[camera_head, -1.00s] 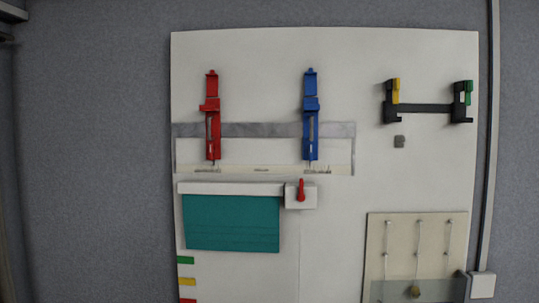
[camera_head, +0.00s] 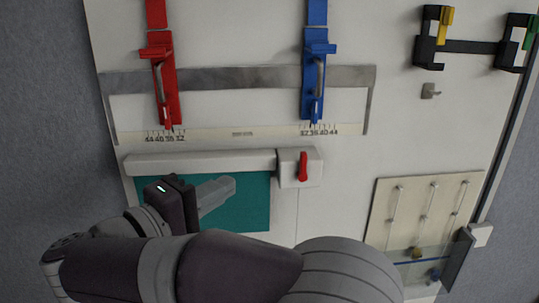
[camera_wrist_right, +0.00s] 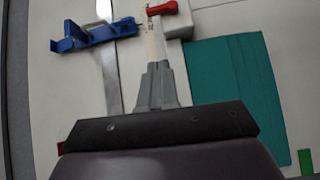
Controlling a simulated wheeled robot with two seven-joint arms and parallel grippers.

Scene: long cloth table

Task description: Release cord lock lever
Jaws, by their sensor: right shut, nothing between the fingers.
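The red lever (camera_head: 303,167) hangs downward on a small white box (camera_head: 289,171) at the right end of the blind's white headrail (camera_head: 200,162). The teal blind (camera_head: 258,210) hangs below that rail. My right gripper (camera_head: 230,184) is shut and empty. In the head view it appears in front of the blind, left of the lever, with its grey fingers pointing right. In the right wrist view, the lever (camera_wrist_right: 162,9) lies at the top edge, just beyond the shut fingertips (camera_wrist_right: 157,66) and apart from them. My left gripper is not in view.
Above the blind are a red slider (camera_head: 163,80) and a blue slider (camera_head: 314,90) on a grey strip (camera_head: 240,78). A black bar with hooks (camera_head: 470,46) is at upper right. A cream panel with cords (camera_head: 420,205) is at lower right.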

